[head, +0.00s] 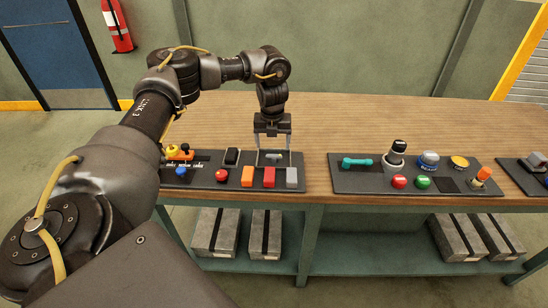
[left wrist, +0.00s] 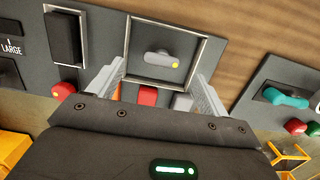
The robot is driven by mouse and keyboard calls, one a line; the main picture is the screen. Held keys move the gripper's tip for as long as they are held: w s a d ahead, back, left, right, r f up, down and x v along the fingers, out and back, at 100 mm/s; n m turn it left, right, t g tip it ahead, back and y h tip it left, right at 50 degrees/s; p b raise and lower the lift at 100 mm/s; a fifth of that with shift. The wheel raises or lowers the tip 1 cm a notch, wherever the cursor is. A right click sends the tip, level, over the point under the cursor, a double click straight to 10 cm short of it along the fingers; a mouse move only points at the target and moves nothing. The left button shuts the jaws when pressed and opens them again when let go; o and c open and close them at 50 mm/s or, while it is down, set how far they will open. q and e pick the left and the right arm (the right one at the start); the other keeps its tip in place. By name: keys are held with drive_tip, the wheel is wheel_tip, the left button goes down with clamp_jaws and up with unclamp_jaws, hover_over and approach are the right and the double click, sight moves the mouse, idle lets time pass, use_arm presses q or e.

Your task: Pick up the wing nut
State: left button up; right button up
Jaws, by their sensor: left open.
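A small grey winged piece (left wrist: 162,60) with a yellow dot at one end lies in a square framed recess on the left panel. It looks like the wing nut, though I cannot be certain. It also shows small in the head view (head: 273,155). My left gripper (head: 274,161) points down over this part of the panel. Its two fingers are spread to either side of the recess in the left wrist view (left wrist: 160,82), with nothing held between them. I cannot tell the exact height of the fingertips above the panel. My right gripper is not in view.
The left panel (head: 208,179) also carries a black rocker (head: 232,156), a red button (head: 222,175) and several coloured blocks close by. A middle panel (head: 345,182) with a teal handle (head: 357,161) lies to the right. The wooden table (head: 400,115) behind is clear.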

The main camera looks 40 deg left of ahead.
sight(274, 155)
use_arm(q)
drive_tip(key=shift+d, duration=0.1)
drive_tip(key=f+p, duration=0.2)
drive_tip(key=f, duration=0.3)
drive_tip(key=shift+w, duration=0.2)
drive_tip(key=c, duration=1.1)
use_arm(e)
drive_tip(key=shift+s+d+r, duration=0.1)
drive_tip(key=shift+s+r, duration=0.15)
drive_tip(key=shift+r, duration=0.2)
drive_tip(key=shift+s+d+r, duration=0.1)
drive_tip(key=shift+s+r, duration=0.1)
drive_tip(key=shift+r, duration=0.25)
